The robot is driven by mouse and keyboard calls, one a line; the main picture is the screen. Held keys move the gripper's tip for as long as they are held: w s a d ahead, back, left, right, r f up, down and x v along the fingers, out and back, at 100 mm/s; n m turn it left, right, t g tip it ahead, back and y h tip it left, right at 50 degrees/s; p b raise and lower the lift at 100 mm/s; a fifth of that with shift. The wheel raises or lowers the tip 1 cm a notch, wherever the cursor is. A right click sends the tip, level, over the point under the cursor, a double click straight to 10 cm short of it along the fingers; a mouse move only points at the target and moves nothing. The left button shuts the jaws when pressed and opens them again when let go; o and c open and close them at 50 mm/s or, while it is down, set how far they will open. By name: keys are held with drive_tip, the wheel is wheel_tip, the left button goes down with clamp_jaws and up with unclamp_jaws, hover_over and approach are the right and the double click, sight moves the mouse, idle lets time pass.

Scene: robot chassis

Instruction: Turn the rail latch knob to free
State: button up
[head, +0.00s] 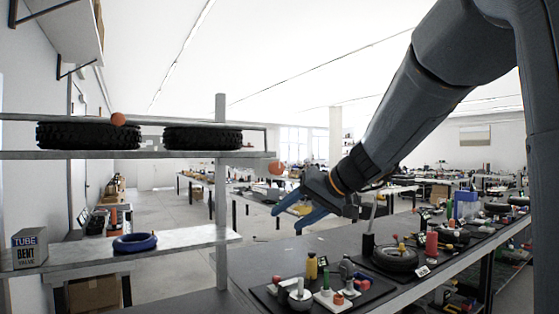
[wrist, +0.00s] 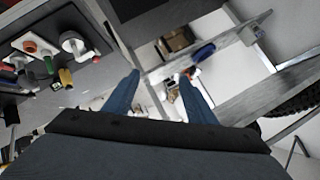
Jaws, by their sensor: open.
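Two round orange knobs show on the tyre rack in the head view. One knob (head: 277,168) sits at the right end of the upper shelf and its rail, and the other knob (head: 118,119) sits on the front rail before the tyres. I cannot tell from their looks which is the rail latch knob or how it is turned. My gripper (head: 286,222) has blue fingers spread open and empty, below and right of the right-hand knob in the picture, apart from it. In the wrist view, the open fingers (wrist: 159,76) have nothing between them, and I cannot make out either knob clearly.
Two black tyres (head: 203,138) lie on the upper shelf (head: 180,155). A grey post (head: 221,190) stands near its right end. The lower shelf (head: 190,238) holds a blue tube (head: 135,243) and a box (head: 29,249). The workbench (head: 262,262) carries a dark tray with several small parts.

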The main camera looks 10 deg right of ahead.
sight(280, 168)
drive_tip(key=w+d+r+t+y+p, duration=0.1)
drive_tip(key=w+r+t, duration=0.1)
drive_tip(key=r, duration=0.5)
drive_tip(key=w+d+r+t, duration=0.1)
drive_tip(key=d+r, duration=0.1)
drive_tip(key=r, duration=0.5)
drive_tip(key=shift+n, duration=0.3)
drive_tip(key=p+x, duration=0.3)
drive_tip(key=x, duration=0.5)
drive_tip(key=shift+r, duration=0.1)
drive_tip(key=c, duration=1)
